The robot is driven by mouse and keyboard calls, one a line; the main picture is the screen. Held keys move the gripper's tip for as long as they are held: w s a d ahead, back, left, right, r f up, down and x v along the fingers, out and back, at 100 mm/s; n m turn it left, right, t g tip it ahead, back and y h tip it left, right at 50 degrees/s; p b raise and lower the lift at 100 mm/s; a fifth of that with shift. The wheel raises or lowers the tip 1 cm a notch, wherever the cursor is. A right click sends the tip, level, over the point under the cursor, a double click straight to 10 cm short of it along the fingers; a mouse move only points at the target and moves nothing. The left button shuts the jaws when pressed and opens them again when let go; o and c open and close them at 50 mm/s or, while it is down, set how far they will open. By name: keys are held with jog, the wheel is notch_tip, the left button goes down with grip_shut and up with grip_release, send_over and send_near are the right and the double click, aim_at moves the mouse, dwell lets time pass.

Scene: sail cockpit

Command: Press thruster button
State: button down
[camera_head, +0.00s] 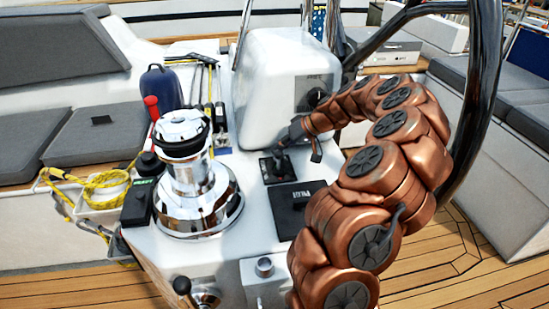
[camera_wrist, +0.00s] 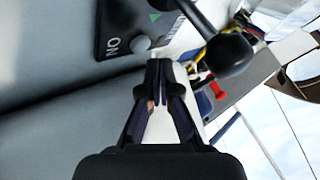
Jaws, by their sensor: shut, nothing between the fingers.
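In the wrist view a dark control panel (camera_wrist: 115,28) shows the word "ON", a small round grey button (camera_wrist: 140,43) and a green triangle (camera_wrist: 154,16). I cannot tell for sure that this button is the thruster button. My gripper (camera_wrist: 158,65) is shut and empty, its fingertips just beside the panel's edge, close to the grey button; contact cannot be told. In the head view my gripper (camera_head: 280,152) is at a small black panel (camera_head: 275,170) on the white console and partly hides it.
A lever with a black ball knob (camera_wrist: 230,53) stands right of my fingertips. A chrome winch (camera_head: 190,180) is left of the panel. A black "PILOT" panel (camera_head: 300,204) lies in front. A white pod (camera_head: 283,85) and the dark steering wheel (camera_head: 480,95) stand close by.

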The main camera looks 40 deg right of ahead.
jog(key=shift+r+p, duration=0.55)
jog(key=shift+r, duration=2.35)
